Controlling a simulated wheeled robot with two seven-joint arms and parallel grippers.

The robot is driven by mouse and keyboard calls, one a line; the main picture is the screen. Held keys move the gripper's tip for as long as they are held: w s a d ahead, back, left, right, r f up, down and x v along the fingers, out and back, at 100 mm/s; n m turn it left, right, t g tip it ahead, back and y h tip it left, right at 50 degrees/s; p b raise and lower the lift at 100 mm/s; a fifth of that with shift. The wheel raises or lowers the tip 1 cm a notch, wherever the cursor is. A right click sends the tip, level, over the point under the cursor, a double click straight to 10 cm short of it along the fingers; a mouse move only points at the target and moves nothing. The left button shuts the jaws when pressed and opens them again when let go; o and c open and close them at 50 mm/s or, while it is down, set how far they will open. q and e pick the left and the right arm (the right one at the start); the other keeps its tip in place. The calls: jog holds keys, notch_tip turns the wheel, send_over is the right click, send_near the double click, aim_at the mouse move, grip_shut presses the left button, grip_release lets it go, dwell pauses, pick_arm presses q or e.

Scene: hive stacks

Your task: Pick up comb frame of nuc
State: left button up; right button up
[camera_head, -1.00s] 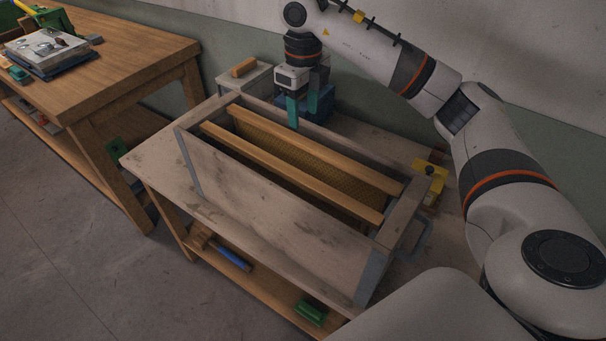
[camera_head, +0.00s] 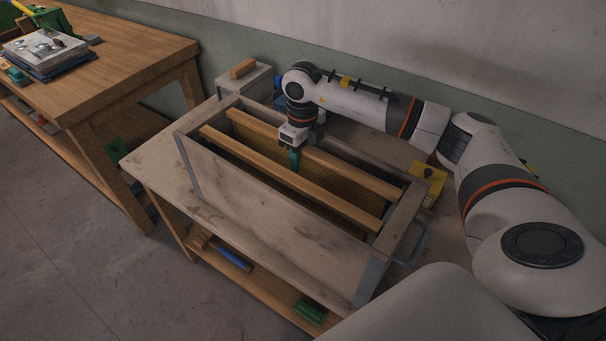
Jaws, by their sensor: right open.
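The nuc box (camera_head: 240,192) is a weathered whitish wooden box with an open top on the bench. Two comb frames hang in it, their wooden top bars running lengthwise. The near comb frame (camera_head: 330,201) lies toward the front wall, and the far comb frame (camera_head: 352,173) is behind it, with yellowish comb between them. My right gripper (camera_head: 295,162) points down over the far frame's top bar, around its middle, with open teal fingers. The fingers overlap the bar in the picture; I cannot tell whether they touch it. My left gripper is not in view.
A small pale box with a wooden block (camera_head: 243,68) stands behind the nuc's left end. A yellow object (camera_head: 427,184) sits behind its right end. A wooden table (camera_head: 120,65) is at the left. Tools lie on the lower shelf.

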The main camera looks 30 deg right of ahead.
jog(key=shift+f, duration=0.35)
grip_shut()
jog(key=shift+w+r, duration=0.1)
jog(key=shift+r, duration=0.05)
